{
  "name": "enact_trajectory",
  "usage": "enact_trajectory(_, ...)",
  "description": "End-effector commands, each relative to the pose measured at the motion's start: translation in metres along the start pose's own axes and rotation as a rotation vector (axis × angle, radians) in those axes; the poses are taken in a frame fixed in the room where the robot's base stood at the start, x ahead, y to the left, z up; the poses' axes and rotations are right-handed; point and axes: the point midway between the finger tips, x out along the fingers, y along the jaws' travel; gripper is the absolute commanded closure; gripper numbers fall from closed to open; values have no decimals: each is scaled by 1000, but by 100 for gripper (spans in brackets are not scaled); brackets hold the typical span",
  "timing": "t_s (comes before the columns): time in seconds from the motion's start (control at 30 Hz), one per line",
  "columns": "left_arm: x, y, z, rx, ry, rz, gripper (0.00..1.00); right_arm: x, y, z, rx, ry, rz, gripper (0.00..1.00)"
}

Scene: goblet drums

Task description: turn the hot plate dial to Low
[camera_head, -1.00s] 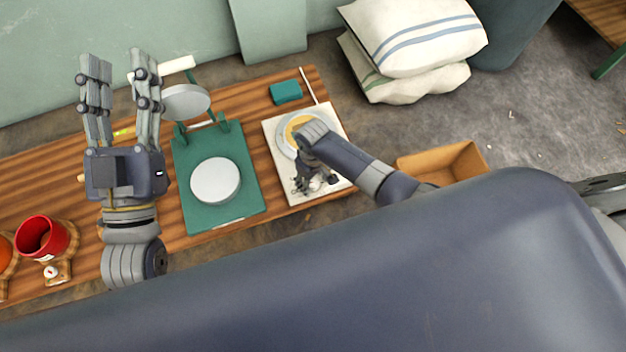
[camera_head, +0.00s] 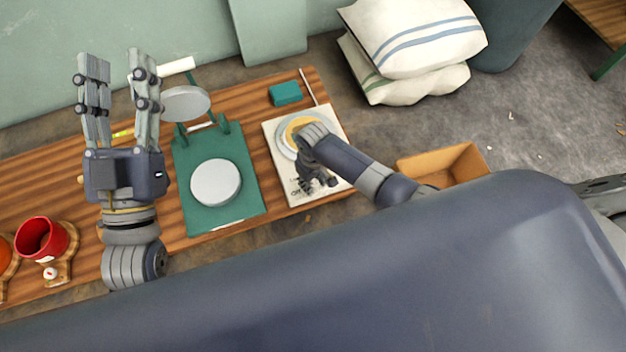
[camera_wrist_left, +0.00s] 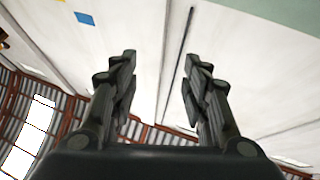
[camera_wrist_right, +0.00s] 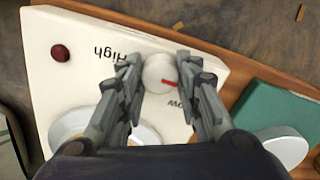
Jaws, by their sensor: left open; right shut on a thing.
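The white hot plate (camera_head: 335,119) lies on the wooden table with a pale round heating plate (camera_head: 285,143) on top. Its round white dial (camera_wrist_right: 158,72) shows between the fingertips of my right gripper (camera_wrist_right: 160,64), which is shut on it. The dial's red mark points right and slightly down, towards a label ending in "ow" (camera_wrist_right: 180,103) that a finger partly covers. "High" (camera_wrist_right: 116,58) is readable on the left. In the head view my right gripper (camera_head: 317,181) hides the dial. My left gripper (camera_head: 118,70) is open and empty, raised above the table's left part.
A green press (camera_head: 243,170) with a white round plate stands left of the hot plate. A red cup (camera_head: 40,238) is at the far left. A small teal box (camera_head: 286,92) lies behind the hot plate. An open cardboard box (camera_head: 440,165) is on the right.

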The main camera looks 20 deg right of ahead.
Motion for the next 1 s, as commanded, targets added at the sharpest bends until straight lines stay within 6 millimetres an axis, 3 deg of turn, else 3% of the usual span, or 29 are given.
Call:
enact_trajectory(0.27,-6,-7,42,9,-236,-13,57,-2,0,0,84,-1,0,92)
enact_trajectory(0.47,-27,-14,87,16,-497,-28,57,-2,-1,1,188,-2,0,92)
enact_trajectory(0.7,-71,-22,131,21,-807,-48,57,-2,-1,1,329,-2,-2,92)
enact_trajectory(1.0,-138,-30,161,20,-1156,-72,57,-2,-1,0,534,-2,-1,92)
